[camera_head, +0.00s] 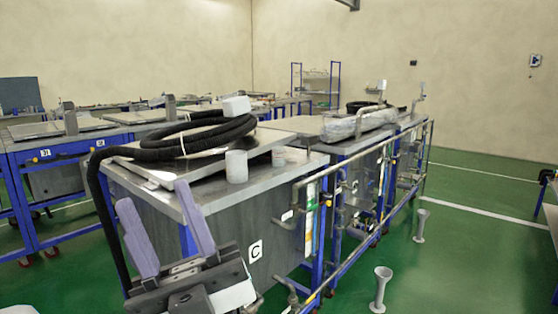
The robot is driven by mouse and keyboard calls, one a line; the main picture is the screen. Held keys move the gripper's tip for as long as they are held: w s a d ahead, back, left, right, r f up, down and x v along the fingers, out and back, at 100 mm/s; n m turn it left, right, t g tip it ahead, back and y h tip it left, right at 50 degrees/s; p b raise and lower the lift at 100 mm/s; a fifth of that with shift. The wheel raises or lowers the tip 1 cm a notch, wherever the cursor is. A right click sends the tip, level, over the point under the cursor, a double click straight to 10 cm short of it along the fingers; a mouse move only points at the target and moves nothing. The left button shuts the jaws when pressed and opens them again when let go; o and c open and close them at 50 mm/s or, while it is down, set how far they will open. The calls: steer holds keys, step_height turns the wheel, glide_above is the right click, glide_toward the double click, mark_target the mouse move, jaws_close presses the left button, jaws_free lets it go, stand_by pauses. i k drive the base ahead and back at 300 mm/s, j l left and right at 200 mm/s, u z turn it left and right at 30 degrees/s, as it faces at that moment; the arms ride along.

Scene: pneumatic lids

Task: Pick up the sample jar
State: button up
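A white, jar-like cylinder (237,167) stands upright near the front edge of the metal-topped tank marked C (240,205). A smaller pale round container (278,161) stands just right of it. I cannot tell for certain which is the sample jar. My gripper (153,192) is at the lower left, in front of the tank, with its two purple fingers pointing up. The fingers are apart with nothing between them. The gripper is left of the white cylinder and clear of it.
A black hose (190,138) coils over the tank lid and hangs down its left side. Metal pipes (360,155) run along the tank's right side. Flared grey stands (380,290) rise from the open green floor.

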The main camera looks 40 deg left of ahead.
mark_target(278, 152)
steer(key=k+j, duration=0.1)
steer(key=j, duration=0.45)
steer(key=k+j, duration=0.1)
steer(key=j, duration=0.4)
steer(key=k+j, duration=0.15)
steer(key=j, duration=0.4)
steer(key=k+j, duration=0.1)
steer(key=j, duration=0.4)
steer(key=k+j, duration=0.1)
steer(key=j, duration=0.45)
steer(key=k+j, duration=0.1)
steer(key=j, duration=0.4)
steer(key=k+j, duration=0.1)
steer(key=j, duration=0.45)
steer(key=i, duration=1.5)
